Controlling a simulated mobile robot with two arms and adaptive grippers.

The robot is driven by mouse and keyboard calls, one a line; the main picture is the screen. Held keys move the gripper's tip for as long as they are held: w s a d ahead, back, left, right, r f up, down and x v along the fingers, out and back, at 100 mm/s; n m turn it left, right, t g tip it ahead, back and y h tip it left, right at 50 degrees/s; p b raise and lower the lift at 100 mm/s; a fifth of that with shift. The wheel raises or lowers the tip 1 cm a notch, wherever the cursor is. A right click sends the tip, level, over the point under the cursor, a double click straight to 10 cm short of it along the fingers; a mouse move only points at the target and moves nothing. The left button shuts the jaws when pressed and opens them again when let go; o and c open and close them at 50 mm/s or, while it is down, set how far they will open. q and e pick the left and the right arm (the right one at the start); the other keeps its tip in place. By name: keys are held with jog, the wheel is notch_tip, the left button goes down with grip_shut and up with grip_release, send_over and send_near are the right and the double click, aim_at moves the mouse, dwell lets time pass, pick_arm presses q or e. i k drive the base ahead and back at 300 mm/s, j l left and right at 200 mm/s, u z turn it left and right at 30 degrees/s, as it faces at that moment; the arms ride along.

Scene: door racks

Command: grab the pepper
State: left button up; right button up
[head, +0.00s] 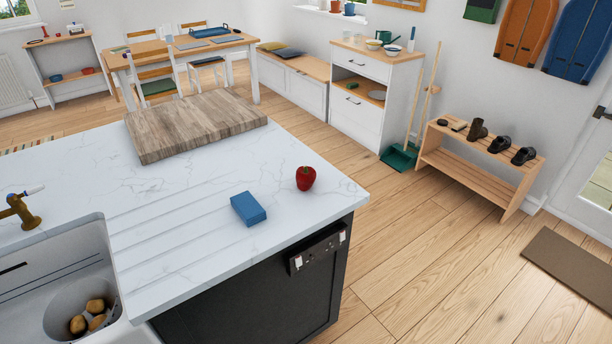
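A red pepper (306,178) with a dark stem on top stands on the white marble countertop (215,180), near its right corner. A blue block, perhaps a sponge (248,208), lies to the left of the pepper and a little nearer, with a clear gap between them. Neither of my grippers shows in the head view.
A wooden cutting board (194,124) lies towards the back of the counter. At left are a brass tap (20,209) and a sink (25,285) holding a bowl of potatoes (90,313). Wooden floor (420,245) is free right of the counter, before a shoe rack (480,160).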

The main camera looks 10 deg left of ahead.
aim_at(305, 177)
jog(key=i+l, duration=0.1)
jog(key=l, duration=0.35)
jog(key=i+l, duration=0.1)
jog(key=l, duration=0.35)
jog(key=i+l, duration=0.1)
jog(key=l, duration=0.35)
